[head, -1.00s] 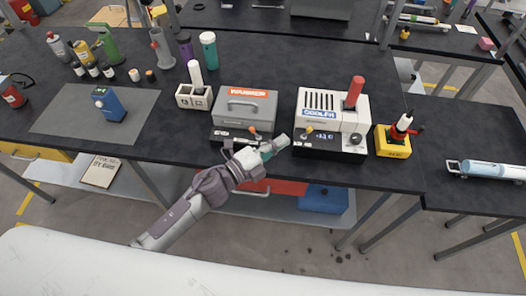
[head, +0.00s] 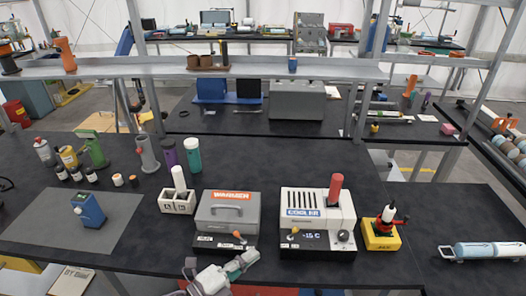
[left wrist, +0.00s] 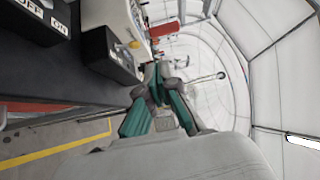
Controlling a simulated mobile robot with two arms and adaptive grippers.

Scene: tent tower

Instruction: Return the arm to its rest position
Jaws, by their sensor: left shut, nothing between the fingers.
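My left gripper (head: 243,263) shows at the bottom of the head view, in front of the bench's front edge, between the warmer and the cooler. Its green-tipped fingers are shut with nothing between them. In the left wrist view the gripper (left wrist: 160,84) points past the bench front, with the device faces at upper left. The grey warmer (head: 228,209) and the white cooler (head: 304,212), reading -15 °C, stand on the bench behind it. A red cylinder (head: 335,189) stands upright in the cooler's top. My right gripper is not in view.
The black bench (head: 130,255) holds a white block holder (head: 177,200), a blue device (head: 88,209), several bottles at left and a yellow base (head: 381,233) with a red-and-white item. A shelf (head: 260,68) on posts spans behind. A blue-white cylinder rack (head: 485,250) lies at right.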

